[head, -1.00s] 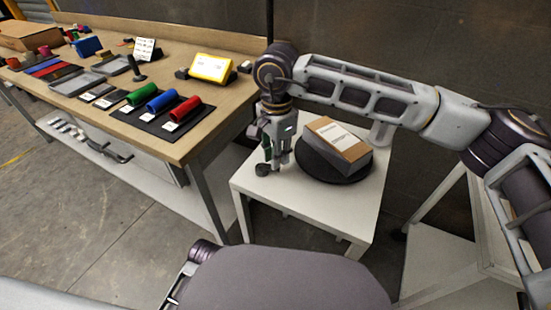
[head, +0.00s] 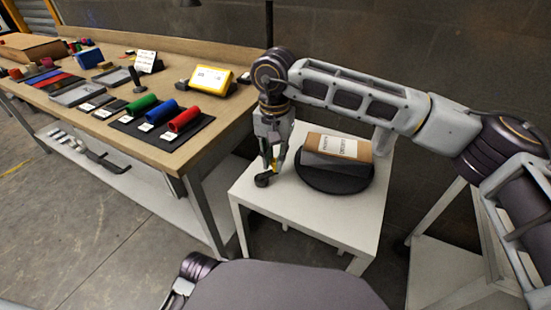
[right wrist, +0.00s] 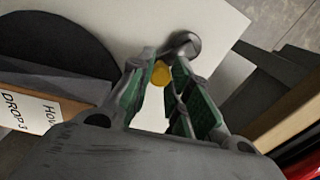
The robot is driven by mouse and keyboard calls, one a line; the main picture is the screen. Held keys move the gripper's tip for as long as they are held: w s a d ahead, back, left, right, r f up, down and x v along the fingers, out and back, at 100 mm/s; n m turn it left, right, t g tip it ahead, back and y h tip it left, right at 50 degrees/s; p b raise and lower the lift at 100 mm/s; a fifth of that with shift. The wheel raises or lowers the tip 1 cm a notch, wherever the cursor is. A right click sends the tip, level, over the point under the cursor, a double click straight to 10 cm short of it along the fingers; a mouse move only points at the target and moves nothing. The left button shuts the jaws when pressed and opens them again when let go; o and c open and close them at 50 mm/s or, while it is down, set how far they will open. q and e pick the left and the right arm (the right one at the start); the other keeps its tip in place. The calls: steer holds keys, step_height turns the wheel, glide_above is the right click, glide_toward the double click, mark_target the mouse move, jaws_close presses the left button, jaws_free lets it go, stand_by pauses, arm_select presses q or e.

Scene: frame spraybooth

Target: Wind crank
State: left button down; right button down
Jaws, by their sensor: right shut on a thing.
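The crank has a dark round hub (head: 263,180) at the left front of a small white table and a yellow knob (head: 274,167). In the right wrist view the yellow knob (right wrist: 161,73) sits between the green finger pads, beside the grey hub (right wrist: 183,45). My right gripper (head: 271,164) points down and is shut on this knob. A dark round turntable (head: 330,184) stands to the right of the crank and carries a cardboard box (head: 325,143) with a white label. My left gripper is not in view.
A wooden workbench (head: 205,137) at the left holds green, blue and red cylinders, trays and a yellow display (head: 211,79). A dark wall stands behind. The front of the white table (head: 310,222) is clear.

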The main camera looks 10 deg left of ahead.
steer(key=shift+w+a+n, duration=0.1)
steer(key=shift+w+n, duration=0.05)
steer(key=shift+n, duration=0.25)
steer(key=c, duration=1.3)
jaws_free()
step_height(320, 180, up, 12)
